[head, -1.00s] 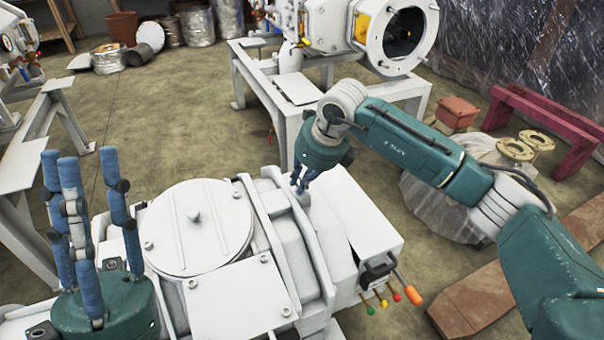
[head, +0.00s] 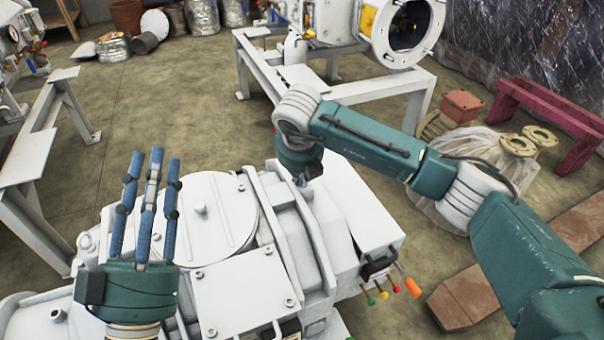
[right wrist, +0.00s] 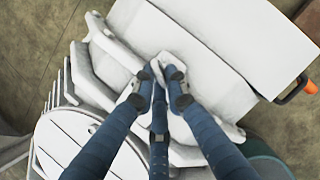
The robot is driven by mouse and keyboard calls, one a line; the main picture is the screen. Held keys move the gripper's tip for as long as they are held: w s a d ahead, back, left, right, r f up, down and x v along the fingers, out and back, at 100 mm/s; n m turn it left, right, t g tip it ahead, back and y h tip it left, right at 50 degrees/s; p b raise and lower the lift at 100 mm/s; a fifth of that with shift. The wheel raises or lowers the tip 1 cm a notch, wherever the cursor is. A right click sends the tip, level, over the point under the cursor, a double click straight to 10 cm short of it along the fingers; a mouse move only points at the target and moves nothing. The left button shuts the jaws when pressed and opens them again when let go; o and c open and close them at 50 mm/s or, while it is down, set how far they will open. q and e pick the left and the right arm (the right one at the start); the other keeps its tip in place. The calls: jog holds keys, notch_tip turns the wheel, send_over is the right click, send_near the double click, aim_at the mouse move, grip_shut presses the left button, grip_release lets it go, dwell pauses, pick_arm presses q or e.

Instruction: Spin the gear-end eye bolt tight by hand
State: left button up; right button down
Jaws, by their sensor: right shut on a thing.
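A white machine (head: 240,295) with a round lid (head: 185,240) fills the lower middle of the head view. My right gripper (head: 302,179) reaches down onto its gear end from above. In the right wrist view my right gripper's blue fingers (right wrist: 160,82) are closed around the small white eye bolt (right wrist: 163,60) on the casing. The fingers hide much of the bolt, so I cannot tell how far it is seated. My left gripper (head: 153,163) is open and empty, its blue fingers pointing up over the machine's left end.
Small coloured levers and an orange handle (head: 412,288) stick out at the machine's right side. A white stand (head: 330,98) with another machine is behind. A wrapped bundle with flanges (head: 518,144) and a red bench (head: 560,115) stand at the right.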

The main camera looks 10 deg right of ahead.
jog(key=shift+w+r+m, duration=0.1)
jog(key=shift+r+m, duration=0.05)
jog(key=shift+m, duration=0.35)
jog(key=c, duration=1.7)
grip_release()
jog(key=shift+c, duration=0.2)
jog(key=shift+a, duration=0.1)
jog(key=v, duration=1.2)
jog(key=shift+a, duration=0.2)
